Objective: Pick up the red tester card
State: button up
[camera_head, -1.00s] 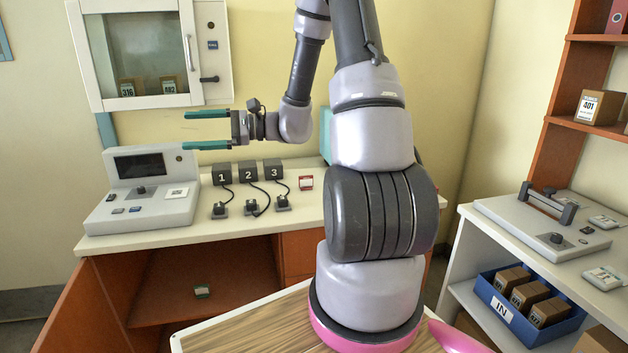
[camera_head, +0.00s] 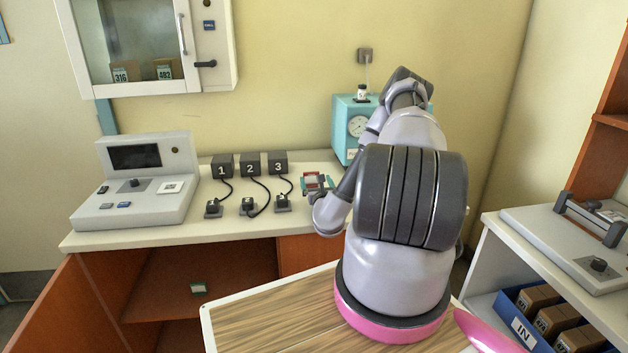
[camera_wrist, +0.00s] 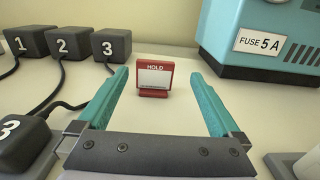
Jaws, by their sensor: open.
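The red tester card (camera_wrist: 155,77) stands upright on the counter in the wrist view, with the word HOLD over a white panel. It is straight ahead of my gripper (camera_wrist: 165,92), between the lines of the two teal fingers and a little beyond their tips. My gripper is open and nothing is between the fingers. In the head view my gripper (camera_head: 315,180) is low over the counter at the card (camera_head: 313,182), and the two overlap, so the gap between them cannot be told there.
Blocks 1, 2 and 3 (camera_head: 250,163) with cables stand left of the card. A teal device (camera_head: 345,128) labelled FUSE 5 A stands at the right. A grey console (camera_head: 135,185) sits at the counter's left. The counter (camera_wrist: 180,115) between the fingers is clear.

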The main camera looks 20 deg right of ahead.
aim_at(313, 174)
jog(key=x, duration=0.4)
jog(key=shift+w, duration=0.25)
jog(key=x, duration=0.5)
jog(key=shift+w+a, duration=0.2)
jog(key=shift+a, duration=0.05)
jog(key=shift+r, duration=0.1)
jog(key=c, duration=1.3)
jog(key=shift+o, duration=0.2)
